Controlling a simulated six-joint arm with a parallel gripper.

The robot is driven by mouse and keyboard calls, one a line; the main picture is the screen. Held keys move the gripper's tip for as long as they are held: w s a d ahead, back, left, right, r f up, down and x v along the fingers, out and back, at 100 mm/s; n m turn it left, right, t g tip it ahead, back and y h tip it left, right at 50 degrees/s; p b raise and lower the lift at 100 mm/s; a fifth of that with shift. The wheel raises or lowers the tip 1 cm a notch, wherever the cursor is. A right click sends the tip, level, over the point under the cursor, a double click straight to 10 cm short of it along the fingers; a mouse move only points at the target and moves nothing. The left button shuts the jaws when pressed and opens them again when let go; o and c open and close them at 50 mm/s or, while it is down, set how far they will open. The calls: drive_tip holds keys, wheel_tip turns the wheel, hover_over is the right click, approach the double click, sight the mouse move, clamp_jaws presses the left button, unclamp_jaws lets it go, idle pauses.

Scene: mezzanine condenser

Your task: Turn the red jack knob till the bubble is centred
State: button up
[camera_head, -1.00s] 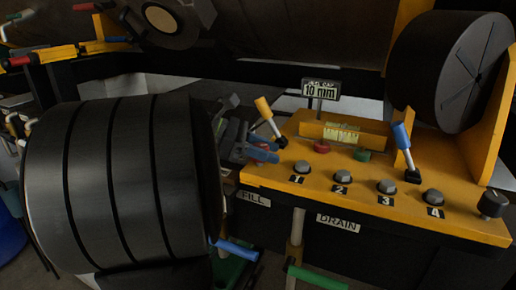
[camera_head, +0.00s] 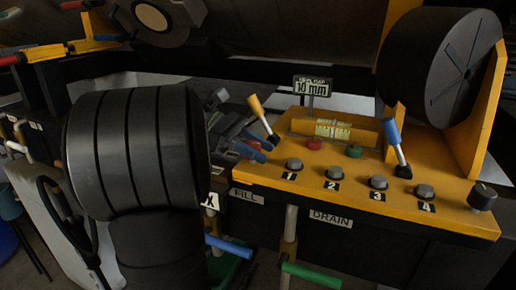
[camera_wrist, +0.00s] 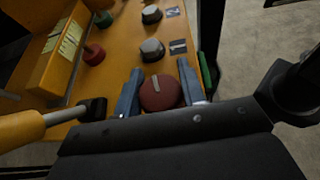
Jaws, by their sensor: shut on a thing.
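The red jack knob (camera_wrist: 160,93), a dark red disc with a pale line, sits between the two blue fingers of my gripper (camera_wrist: 159,92) in the wrist view. The fingers are shut on its sides. In the head view my gripper (camera_head: 258,148) is at the left end of the yellow panel (camera_head: 440,195), and the knob is mostly hidden there. The yellow-green level vial (camera_head: 333,130) lies in a yellow block at the back of the panel. It also shows in the wrist view (camera_wrist: 70,42). The bubble's position is too small to tell.
A smaller red knob (camera_head: 315,143) and a green knob (camera_head: 354,151) stand before the vial. A yellow-handled lever (camera_head: 258,110) rises close to my gripper; a blue-handled lever (camera_head: 392,133) stands further right. Grey buttons numbered 1 to 4 line the front.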

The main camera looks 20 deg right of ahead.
drive_tip(key=o, duration=1)
